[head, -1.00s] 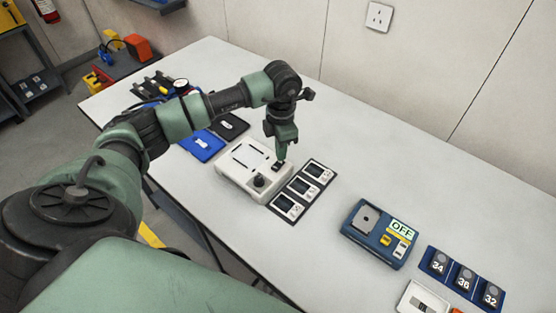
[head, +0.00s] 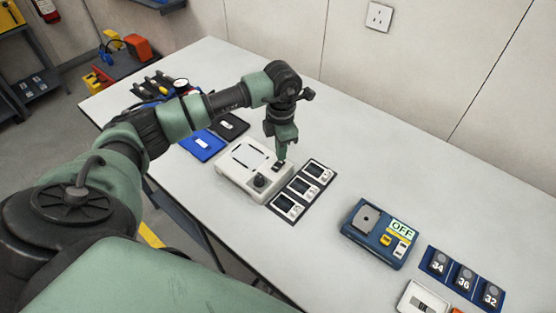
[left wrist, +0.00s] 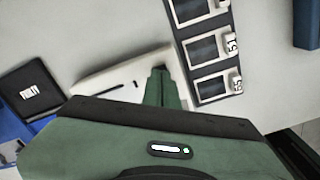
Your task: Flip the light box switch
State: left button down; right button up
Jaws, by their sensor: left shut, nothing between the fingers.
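The light box (head: 233,178) is a white box on the table with a pale top panel, two dark slim marks, a black knob (head: 260,181) and a small black switch (head: 278,166) at its right corner. My left gripper (head: 282,157) points down with its fingers shut and empty, its tips right at the switch; I cannot tell whether they touch it. In the left wrist view the shut fingers (left wrist: 161,85) reach over the light box (left wrist: 105,82) and hide part of its end. The switch's position is too small to read. My right gripper is not in view.
A dark strip with several small film frames (head: 284,208) lies close to the box's right. Blue and black folders (head: 203,146) lie to its left. A blue device reading OFF (head: 372,236) and a numbered blue rack (head: 463,279) stand further right.

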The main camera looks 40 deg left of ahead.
pick_arm(q)
jog(key=shift+f, duration=0.15)
dwell(0.6)
jog(key=shift+f+b, duration=0.85)
dwell(0.3)
jog(key=shift+s, duration=0.1)
jog(key=shift+r+p, duration=0.6)
jog(key=shift+r, duration=0.25)
jog(key=shift+r+p, duration=1.5)
jog(key=shift+r, duration=1.2)
jog(key=shift+f, duration=0.1)
